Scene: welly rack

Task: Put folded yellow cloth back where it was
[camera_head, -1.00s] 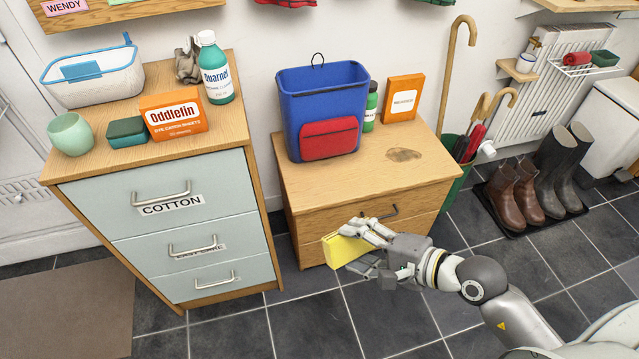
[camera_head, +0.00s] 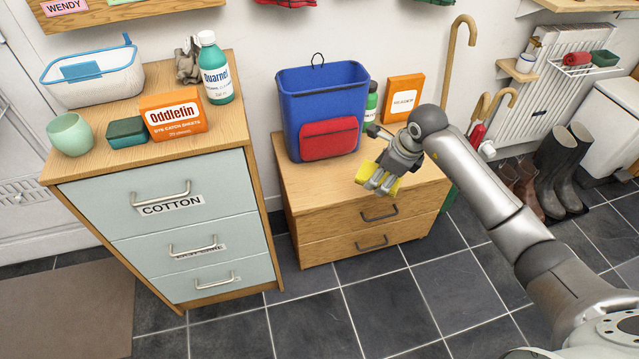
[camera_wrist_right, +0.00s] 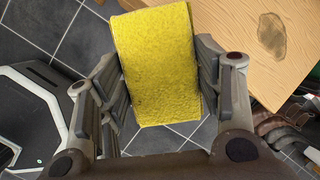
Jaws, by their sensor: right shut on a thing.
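The folded yellow cloth (camera_wrist_right: 158,65) is a thick, flat-sided block between the fingers of my right gripper in the right wrist view. My right gripper (camera_head: 378,182) is shut on it. In the head view the gripper points down near the right front part of the low wooden cabinet's top (camera_head: 325,193), and only small parts of the yellow cloth (camera_head: 393,188) show around the fingers. In the right wrist view, floor tiles lie behind the cloth and the cabinet top is to the right. A dark stain (camera_wrist_right: 272,37) marks that top. My left gripper is not in view.
A blue bin (camera_head: 318,105) with a red pouch stands on the low cabinet. A green bottle (camera_head: 371,102) and an orange box (camera_head: 402,98) stand behind my gripper. A taller drawer cabinet (camera_head: 170,190) is at the left. Boots (camera_head: 565,165) and walking sticks are at the right.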

